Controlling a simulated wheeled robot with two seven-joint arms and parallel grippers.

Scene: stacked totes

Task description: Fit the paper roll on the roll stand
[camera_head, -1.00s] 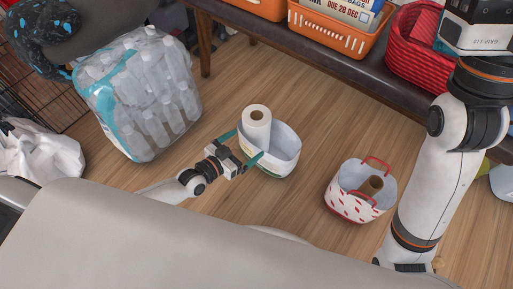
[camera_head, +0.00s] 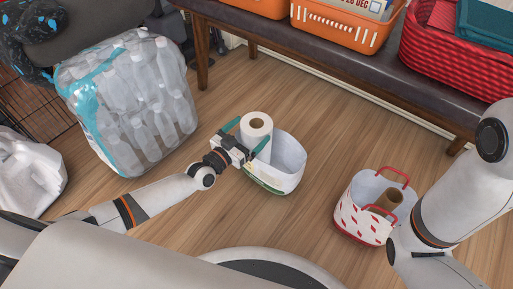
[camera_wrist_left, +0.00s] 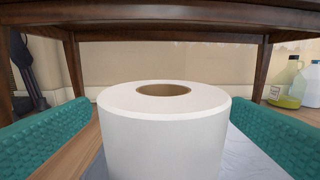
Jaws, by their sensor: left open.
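The white paper roll (camera_head: 256,128) stands upright in a white tote (camera_head: 289,160) on the floor. It fills the middle of the left wrist view (camera_wrist_left: 165,130), its brown core opening on top. My left gripper (camera_head: 250,132) is open, with its teal fingers on either side of the roll. In the wrist view, gaps show between the roll and both fingers. My right arm enters at the right, with its gripper out of view. I cannot make out a roll stand in these frames.
A red-handled, patterned tote (camera_head: 364,228) holding a brown tube (camera_head: 389,199) stands to the right. A bottle pack (camera_head: 130,100) lies at left. A dark bench (camera_head: 345,65) carries orange baskets (camera_head: 335,30) and a red basket (camera_head: 450,60). Floor between the totes is clear.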

